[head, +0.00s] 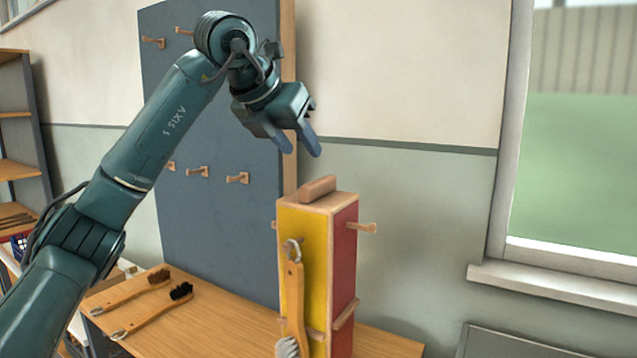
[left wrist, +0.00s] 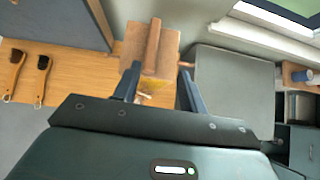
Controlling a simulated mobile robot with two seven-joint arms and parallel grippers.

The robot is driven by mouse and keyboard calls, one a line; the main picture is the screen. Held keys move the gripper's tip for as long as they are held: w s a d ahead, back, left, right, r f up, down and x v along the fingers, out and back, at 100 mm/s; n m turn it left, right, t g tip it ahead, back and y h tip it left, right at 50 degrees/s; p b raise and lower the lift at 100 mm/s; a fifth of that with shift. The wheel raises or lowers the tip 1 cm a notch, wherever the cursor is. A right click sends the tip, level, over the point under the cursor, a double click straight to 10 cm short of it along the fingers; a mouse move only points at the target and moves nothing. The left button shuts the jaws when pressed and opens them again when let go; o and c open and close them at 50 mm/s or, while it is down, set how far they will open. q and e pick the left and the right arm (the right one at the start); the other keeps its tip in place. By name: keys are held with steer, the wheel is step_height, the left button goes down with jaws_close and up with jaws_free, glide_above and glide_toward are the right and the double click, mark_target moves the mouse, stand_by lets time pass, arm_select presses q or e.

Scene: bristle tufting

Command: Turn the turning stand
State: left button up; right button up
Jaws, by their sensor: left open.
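The turning stand (head: 343,262) is an upright box on the wooden table, with a yellow face and a red face showing. A wooden grip bar (head: 318,188) lies across its top, and pegs stick out of its sides. A brush (head: 292,300) hangs by its ring on the yellow face, bristles down. My left gripper (head: 303,148) is open, above the stand and apart from it, fingers pointing down. In the left wrist view the grip bar (left wrist: 152,46) shows beyond the open fingers (left wrist: 157,88), not between them. My right gripper is not in view.
Two brushes, one brown-bristled (head: 135,290) and one black-bristled (head: 155,311), lie on the table (head: 215,325) at left. A blue-grey pegboard (head: 215,225) with wooden pegs stands behind. A window sill (head: 550,280) is at right. The air around the stand's top is clear.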

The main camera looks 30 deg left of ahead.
mark_target(318, 181)
arm_select(q)
steer(key=shift+y, duration=0.3)
steer(key=x, duration=0.4)
steer(key=p+x, duration=0.1)
steer(key=x, duration=0.3)
steer(key=a+p+x, duration=0.1)
steer(key=x, duration=0.3)
steer(key=shift+w, duration=0.25)
jaws_close()
